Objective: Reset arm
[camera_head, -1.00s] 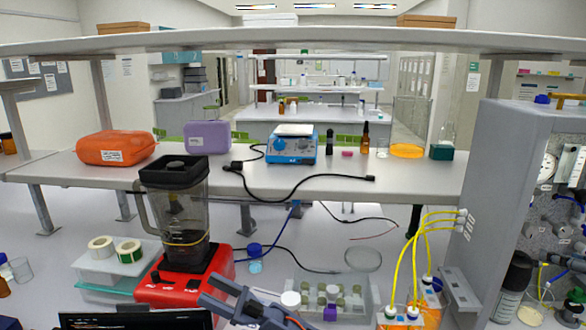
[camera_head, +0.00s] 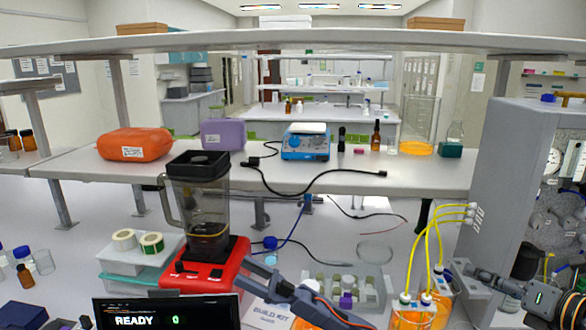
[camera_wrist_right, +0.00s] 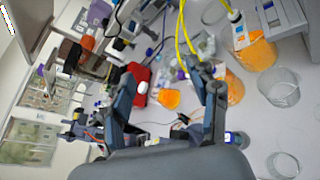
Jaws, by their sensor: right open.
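My right gripper (camera_head: 487,286) comes in from the right edge in the head view, beside the orange beakers (camera_head: 428,312) with yellow tubes (camera_head: 412,250). It is open and empty. In the right wrist view its two grey-blue fingers (camera_wrist_right: 165,95) stand wide apart with nothing between them. My other grey-blue arm end, the left gripper (camera_head: 275,285), shows at the bottom centre of the head view, in front of the red blender (camera_head: 200,265). Its jaw state is unclear.
The grey rig panel (camera_head: 505,190) stands at the right. A tube rack (camera_head: 345,285) and a glass dish (camera_head: 375,252) sit in mid bench. White boxes with tape rolls (camera_head: 140,250) stand at the left.

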